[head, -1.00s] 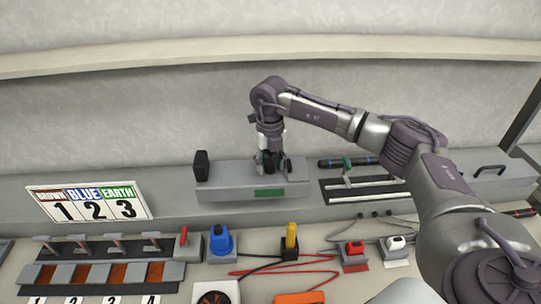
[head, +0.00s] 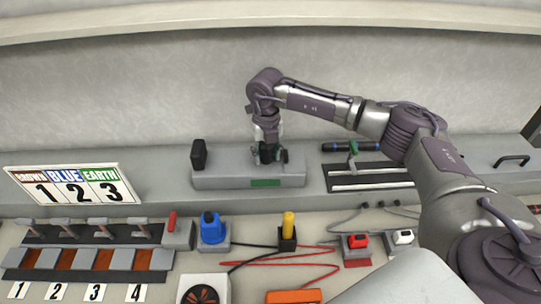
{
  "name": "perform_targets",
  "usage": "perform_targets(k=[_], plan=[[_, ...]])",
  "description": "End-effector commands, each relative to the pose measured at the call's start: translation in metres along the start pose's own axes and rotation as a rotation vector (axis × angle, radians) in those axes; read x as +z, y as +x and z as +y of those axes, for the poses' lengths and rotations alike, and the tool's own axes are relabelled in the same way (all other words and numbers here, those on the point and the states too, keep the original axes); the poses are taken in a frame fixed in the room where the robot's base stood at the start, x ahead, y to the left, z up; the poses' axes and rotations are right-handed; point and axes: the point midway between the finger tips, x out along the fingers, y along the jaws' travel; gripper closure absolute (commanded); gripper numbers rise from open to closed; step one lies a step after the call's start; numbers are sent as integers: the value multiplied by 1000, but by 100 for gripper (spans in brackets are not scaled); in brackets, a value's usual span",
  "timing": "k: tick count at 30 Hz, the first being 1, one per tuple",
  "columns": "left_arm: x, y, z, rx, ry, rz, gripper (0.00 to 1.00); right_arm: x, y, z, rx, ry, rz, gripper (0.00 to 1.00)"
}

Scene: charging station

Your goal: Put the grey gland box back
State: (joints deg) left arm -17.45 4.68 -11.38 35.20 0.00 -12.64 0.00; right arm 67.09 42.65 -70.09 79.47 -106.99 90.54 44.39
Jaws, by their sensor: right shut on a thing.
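My right gripper (head: 267,153) points down over the grey box-shaped stand (head: 225,179) on the back ledge. The stand has a green label on its front. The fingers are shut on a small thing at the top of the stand. That thing is mostly hidden by the fingers, so I cannot tell for sure that it is the grey gland box. A dark block (head: 198,154) stands upright at the left end of the stand. My left gripper is not in view.
A rail rack with a dark torch-like tube (head: 350,147) lies right of the stand. A numbered sign (head: 75,185) leans at left. In front are a blue connector (head: 212,228), a yellow-handled tool (head: 288,226), red cables and a switch row. My right arm crosses the right side.

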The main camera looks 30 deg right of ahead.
Motion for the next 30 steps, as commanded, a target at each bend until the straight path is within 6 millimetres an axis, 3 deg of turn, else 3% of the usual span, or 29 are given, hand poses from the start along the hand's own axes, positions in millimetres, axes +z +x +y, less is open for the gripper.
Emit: perform_targets(k=[9, 10, 14, 23, 30], plan=[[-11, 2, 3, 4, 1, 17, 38, 0, 4, 0, -1, 1, 0, 100], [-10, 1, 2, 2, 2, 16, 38, 0, 3, -1, -3, 1, 1, 49], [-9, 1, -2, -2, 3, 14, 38, 0, 2, -1, -2, 1, 1, 28], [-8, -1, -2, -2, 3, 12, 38, 0, 0, -1, -2, 1, 1, 28], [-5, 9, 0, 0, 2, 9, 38, 1, -26, -1, -1, 2, -4, 28]])
